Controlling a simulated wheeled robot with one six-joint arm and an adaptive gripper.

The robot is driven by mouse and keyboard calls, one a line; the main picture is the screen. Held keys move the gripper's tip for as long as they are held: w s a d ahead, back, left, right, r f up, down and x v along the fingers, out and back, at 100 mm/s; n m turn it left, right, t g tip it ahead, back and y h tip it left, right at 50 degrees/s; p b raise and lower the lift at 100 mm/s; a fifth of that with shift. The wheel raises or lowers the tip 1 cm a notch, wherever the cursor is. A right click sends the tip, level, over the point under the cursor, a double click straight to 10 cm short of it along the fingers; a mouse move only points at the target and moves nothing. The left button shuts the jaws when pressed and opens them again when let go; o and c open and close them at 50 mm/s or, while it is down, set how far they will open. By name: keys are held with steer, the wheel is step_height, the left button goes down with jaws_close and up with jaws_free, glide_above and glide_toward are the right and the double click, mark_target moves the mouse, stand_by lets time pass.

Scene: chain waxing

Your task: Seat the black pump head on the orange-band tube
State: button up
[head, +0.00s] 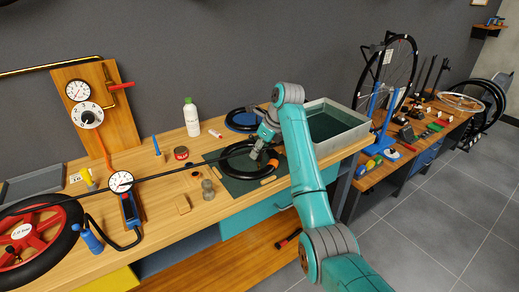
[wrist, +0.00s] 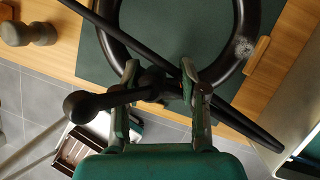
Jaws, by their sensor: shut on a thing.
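My gripper (head: 257,153) is over the dark green mat (head: 238,185), at the right part of a black tube (head: 229,167) lying there. An orange band (head: 273,162) shows beside the gripper. In the wrist view my gripper (wrist: 159,74) is shut on the black pump head (wrist: 150,86), which has a lever with a round knob at the left. The black tube (wrist: 112,55) curves behind the fingers. The orange band cannot be made out there. The fingers hide part of the pump head, and I cannot tell whether it touches a valve.
A long thin black hose or rod (head: 165,171) crosses the bench to the gripper. A gauge pump (head: 129,206) and a grey knobbed weight (head: 208,190) stand left of the mat. A second tube (head: 241,120) lies behind; a grey tray (head: 334,131) is to the right.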

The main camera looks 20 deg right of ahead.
steer(key=shift+f, duration=0.3)
stand_by(0.4)
steer(key=o, duration=1.2)
steer(key=v, duration=0.7)
steer(key=shift+d+r, duration=0.1)
steer(key=shift+r, duration=0.05)
